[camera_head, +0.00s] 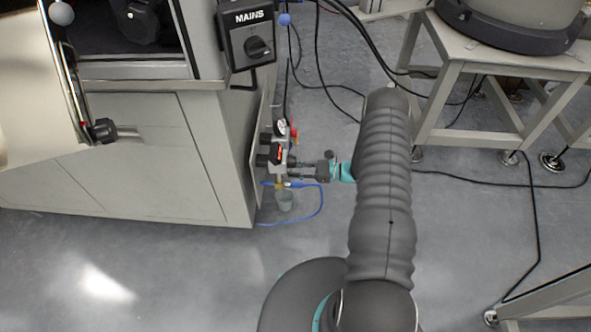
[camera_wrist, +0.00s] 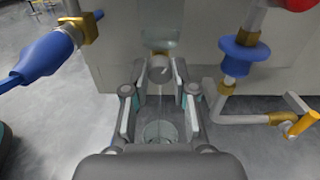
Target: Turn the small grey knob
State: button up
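The small grey knob (camera_wrist: 160,69) shows in the middle of the wrist view, below a brass ring and a clear greenish bowl. My gripper (camera_wrist: 160,78) has its two fingers on either side of the knob. The fingers look apart, with narrow gaps between them and the knob, so I see no clear contact. In the head view my gripper (camera_head: 303,172) reaches left to the valve assembly at the cabinet's side. The knob cannot be made out there.
A clear cup (camera_wrist: 160,131) sits below the knob; a thin pale line runs between them. A blue hose fitting (camera_wrist: 48,58) is on the left; a pipe with a blue collar (camera_wrist: 243,54) and a yellow-handled valve (camera_wrist: 301,124) is on the right. The cabinet (camera_head: 150,160) stands behind.

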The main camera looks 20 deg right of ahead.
grip_shut()
jog(key=shift+m+b, duration=0.9)
jog(key=shift+m, duration=0.6)
jog(key=o, duration=0.8)
grip_release()
jog(key=shift+d, duration=0.1)
jog(key=v, duration=1.2)
